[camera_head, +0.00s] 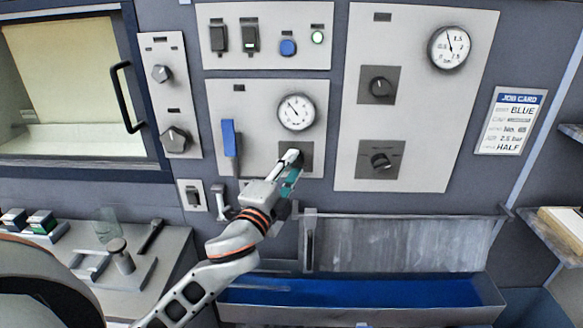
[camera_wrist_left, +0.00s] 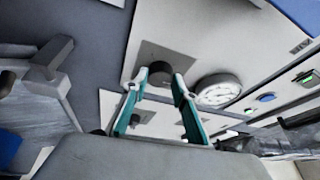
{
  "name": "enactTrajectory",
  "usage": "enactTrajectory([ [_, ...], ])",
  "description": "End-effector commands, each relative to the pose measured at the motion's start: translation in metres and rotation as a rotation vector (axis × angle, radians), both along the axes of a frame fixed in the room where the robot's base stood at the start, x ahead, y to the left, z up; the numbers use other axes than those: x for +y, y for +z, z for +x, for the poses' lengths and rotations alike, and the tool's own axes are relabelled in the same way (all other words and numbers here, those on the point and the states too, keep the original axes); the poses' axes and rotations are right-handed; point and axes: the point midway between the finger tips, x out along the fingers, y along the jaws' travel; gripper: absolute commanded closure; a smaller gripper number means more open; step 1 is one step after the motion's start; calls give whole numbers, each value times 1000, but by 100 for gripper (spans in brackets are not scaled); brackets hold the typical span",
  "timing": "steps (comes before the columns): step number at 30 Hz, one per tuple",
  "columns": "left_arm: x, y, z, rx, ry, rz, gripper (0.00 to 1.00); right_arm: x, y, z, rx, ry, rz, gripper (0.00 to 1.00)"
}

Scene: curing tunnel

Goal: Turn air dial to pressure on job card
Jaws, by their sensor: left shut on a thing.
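The middle panel (camera_head: 261,94) carries a round white gauge (camera_head: 296,112) with its needle pointing to the upper left; its numbers are too small to read. Below the gauge is a dark square plate with the air dial, mostly hidden by my left gripper (camera_head: 292,160). In the left wrist view the teal fingers of my left gripper (camera_wrist_left: 165,85) are shut on the black dial knob (camera_wrist_left: 160,71), one finger on each side. The gauge also shows there (camera_wrist_left: 217,90). The job card (camera_head: 512,121) hangs at right; it shows BLUE, HALF and what looks like 2.5 bar. My right gripper is out of view.
A blue lever (camera_head: 229,138) stands left of the dial. The right panel holds two dark knobs (camera_head: 379,86) (camera_head: 381,160) and another gauge (camera_head: 450,47). A blue-lined trough (camera_head: 360,297) lies below. A bench with small items (camera_head: 122,257) is at left.

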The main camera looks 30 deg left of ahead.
Motion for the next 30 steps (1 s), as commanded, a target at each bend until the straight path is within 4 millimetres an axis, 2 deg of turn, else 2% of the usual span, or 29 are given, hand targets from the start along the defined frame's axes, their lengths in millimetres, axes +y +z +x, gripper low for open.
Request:
enactTrajectory([
  [1,2,2,0,-4,4,2,94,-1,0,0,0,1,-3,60],
  [2,2,2,0,-4,4,1,70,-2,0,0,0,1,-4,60],
  [3,2,2,0,-4,4,1,60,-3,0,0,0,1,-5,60],
  [4,1,2,0,-3,4,1,56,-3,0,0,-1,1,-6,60],
  [16,0,0,-4,-1,1,-1,56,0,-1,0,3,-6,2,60],
  [30,-4,-8,-65,-1,3,-1,56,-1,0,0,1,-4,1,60],
])
